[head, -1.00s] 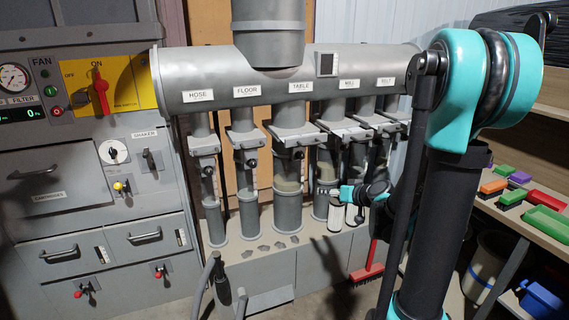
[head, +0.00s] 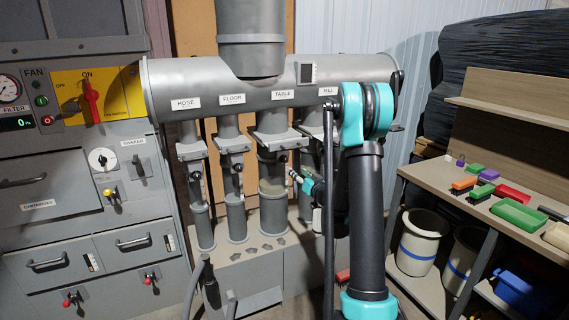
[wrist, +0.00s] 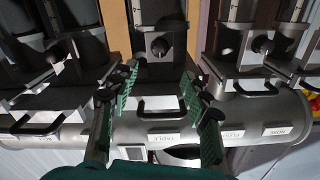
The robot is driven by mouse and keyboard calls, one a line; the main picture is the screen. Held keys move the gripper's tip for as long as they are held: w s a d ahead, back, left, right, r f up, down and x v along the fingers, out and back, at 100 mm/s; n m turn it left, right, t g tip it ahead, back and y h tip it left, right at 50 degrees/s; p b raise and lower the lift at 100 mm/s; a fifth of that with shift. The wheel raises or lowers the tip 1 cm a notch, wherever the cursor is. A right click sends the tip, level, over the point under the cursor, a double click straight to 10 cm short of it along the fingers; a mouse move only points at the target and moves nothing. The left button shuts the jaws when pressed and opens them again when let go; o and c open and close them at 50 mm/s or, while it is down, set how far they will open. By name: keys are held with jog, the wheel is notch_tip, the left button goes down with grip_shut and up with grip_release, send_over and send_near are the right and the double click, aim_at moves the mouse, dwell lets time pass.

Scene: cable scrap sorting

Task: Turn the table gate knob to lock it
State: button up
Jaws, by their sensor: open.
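The TABLE gate (head: 278,138) is on the middle pipe under its TABLE label (head: 283,94). Its small dark round knob (head: 283,158) shows at the front of the gate. In the wrist view, which is upside down, the knob (wrist: 159,47) sits beyond my fingertips, about midway between them, and the gate's handle lies nearer the label. My gripper (head: 293,175) is just right of and below the knob in the head view. Its green-padded fingers (wrist: 159,76) are spread open and empty, apart from the knob as far as I can tell.
Neighbouring gates flank it, FLOOR (head: 232,144) on the left and MILL partly behind my arm. The fat grey duct (head: 220,88) runs above. Shelves with coloured bins (head: 518,215) stand at right, the fan panel (head: 95,88) at left.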

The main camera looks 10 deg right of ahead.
aim_at(286, 161)
jog(key=x, duration=1.3)
grip_shut()
